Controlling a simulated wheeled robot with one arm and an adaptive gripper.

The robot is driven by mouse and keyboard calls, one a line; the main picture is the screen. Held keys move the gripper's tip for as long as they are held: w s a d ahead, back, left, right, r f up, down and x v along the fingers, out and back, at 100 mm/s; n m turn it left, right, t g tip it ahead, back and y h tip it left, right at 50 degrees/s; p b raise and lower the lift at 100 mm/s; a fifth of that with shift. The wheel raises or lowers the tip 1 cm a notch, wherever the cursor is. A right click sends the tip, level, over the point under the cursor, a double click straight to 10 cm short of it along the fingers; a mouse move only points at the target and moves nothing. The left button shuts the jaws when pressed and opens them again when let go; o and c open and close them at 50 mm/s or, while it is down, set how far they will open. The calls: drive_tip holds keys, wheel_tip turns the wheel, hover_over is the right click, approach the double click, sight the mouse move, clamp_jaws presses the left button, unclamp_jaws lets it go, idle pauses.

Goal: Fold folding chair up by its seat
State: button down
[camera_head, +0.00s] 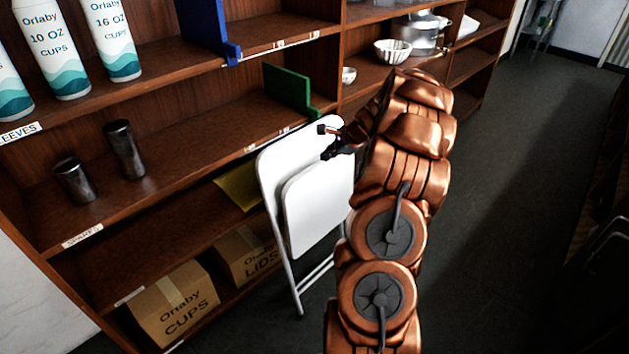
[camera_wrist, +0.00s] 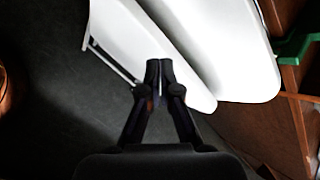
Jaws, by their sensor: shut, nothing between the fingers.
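The white folding chair (camera_head: 270,165) stands upright on the floor against the front of the shelf. Its seat panel (camera_head: 318,205) is steeply raised and lies close in front of the back panel. My gripper (camera_head: 325,143) is beside the upper part of the chair. In the wrist view its fingertips (camera_wrist: 160,66) are together and empty, in front of a white panel; I cannot tell whether they touch it. My arm hides the chair's right side.
The wooden shelf (camera_head: 190,128) behind the chair holds cups, dark canisters (camera_head: 124,149) and a green bookend-like piece (camera_head: 288,88). Cardboard boxes (camera_head: 174,305) sit on its bottom level. Dark floor (camera_head: 500,190) to the right is clear.

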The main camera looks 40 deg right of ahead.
drive_tip(key=s+a+m+t+b, duration=0.1)
drive_tip(key=s+a+m+b, duration=0.25)
drive_tip(key=s+m, duration=0.45)
drive_tip(key=m+h+b, duration=0.1)
drive_tip(key=m, duration=0.2)
approach(307, 176)
drive_tip(key=shift+t, duration=0.3)
drive_tip(key=w+f, duration=0.2)
drive_tip(key=f, duration=0.1)
drive_tip(key=w+f, duration=0.1)
drive_tip(key=f, duration=0.1)
drive_tip(key=shift+w+a, duration=0.1)
drive_tip(key=shift+w, duration=0.45)
